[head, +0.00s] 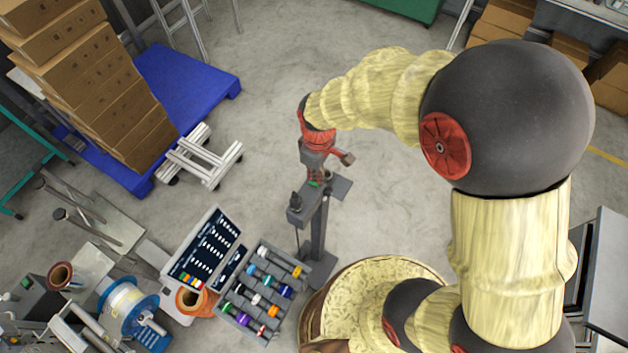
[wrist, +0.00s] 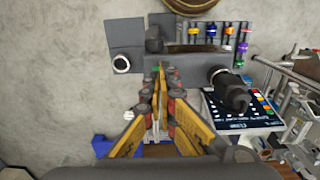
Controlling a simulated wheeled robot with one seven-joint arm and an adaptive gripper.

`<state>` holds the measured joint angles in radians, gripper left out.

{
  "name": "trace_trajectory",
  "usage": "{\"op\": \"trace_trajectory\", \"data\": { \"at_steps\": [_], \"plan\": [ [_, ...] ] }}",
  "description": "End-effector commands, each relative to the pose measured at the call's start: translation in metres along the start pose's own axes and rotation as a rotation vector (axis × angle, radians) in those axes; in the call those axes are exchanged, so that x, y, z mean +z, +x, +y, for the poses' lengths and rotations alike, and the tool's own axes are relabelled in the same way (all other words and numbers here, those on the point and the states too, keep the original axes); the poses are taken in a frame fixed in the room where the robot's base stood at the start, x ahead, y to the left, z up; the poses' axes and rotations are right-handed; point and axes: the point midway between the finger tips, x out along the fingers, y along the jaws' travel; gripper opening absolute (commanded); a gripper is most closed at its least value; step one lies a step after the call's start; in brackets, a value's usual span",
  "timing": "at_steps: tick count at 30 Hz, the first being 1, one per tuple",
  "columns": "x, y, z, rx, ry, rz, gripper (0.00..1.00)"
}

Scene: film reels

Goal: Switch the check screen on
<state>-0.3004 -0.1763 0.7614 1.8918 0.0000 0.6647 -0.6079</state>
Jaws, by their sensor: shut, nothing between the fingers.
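A dark panel with rows of white markings and coloured keys (head: 205,250), which looks like the check screen, stands at the lower left in the head view. It also shows at the right in the wrist view (wrist: 228,116), partly hidden by a black knob-like part (wrist: 232,92). My gripper (head: 317,180) is shut and empty, pointing down over a grey stand (head: 319,225), apart from the panel and to its upper right. In the wrist view, the fingertips (wrist: 159,72) lie over the stand's grey top (wrist: 125,35). I cannot tell if they touch it. A small green spot shows by the fingertips in the head view.
A grey tray of coloured reels (head: 246,318) sits between panel and stand. A blue and white spool (head: 128,303) and metal equipment crowd the lower left. Stacked boxes (head: 95,80) stand on a blue pallet (head: 190,85). The floor beyond the stand is clear.

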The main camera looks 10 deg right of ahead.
Motion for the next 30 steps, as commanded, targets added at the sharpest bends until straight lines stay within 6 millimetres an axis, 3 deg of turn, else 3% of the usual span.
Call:
{"op": "trace_trajectory", "data": {
  "at_steps": [30],
  "plan": [
    [0.0,0.0087,0.0,0.0,0.0,0.0,0.0]
  ]
}}
